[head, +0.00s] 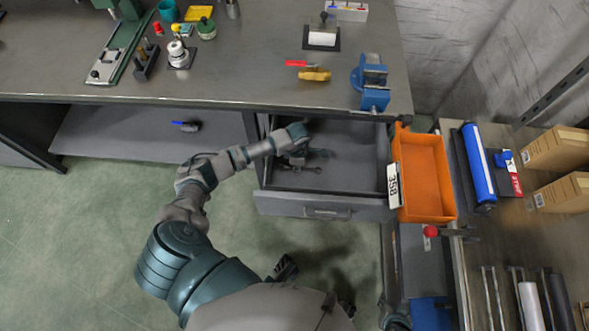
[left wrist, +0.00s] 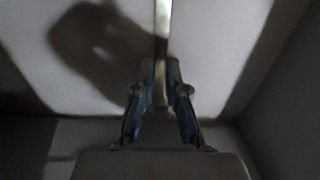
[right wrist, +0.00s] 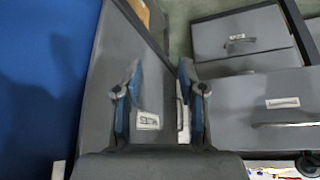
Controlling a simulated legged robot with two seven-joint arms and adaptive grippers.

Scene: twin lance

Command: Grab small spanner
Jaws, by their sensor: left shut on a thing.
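My left gripper (head: 310,155) reaches down into the open grey drawer (head: 352,180) under the bench. In the left wrist view its fingers (left wrist: 161,75) are closed together on a narrow pale metal bar (left wrist: 162,22), which looks like the handle of the small spanner. The rest of the bar runs out of that view at the top. In the head view a dark tool shape (head: 300,169) shows beside the gripper, too dim to tell apart well. My right gripper (right wrist: 158,85) is open and empty in the right wrist view.
An orange bin (head: 425,175) labelled 358 stands at the drawer's right. The bench (head: 250,75) above holds a blue vise (head: 371,82), a red-handled screwdriver (head: 300,63) and other tools. A side table at the right carries a blue roll (head: 477,165) and cardboard boxes (head: 557,148).

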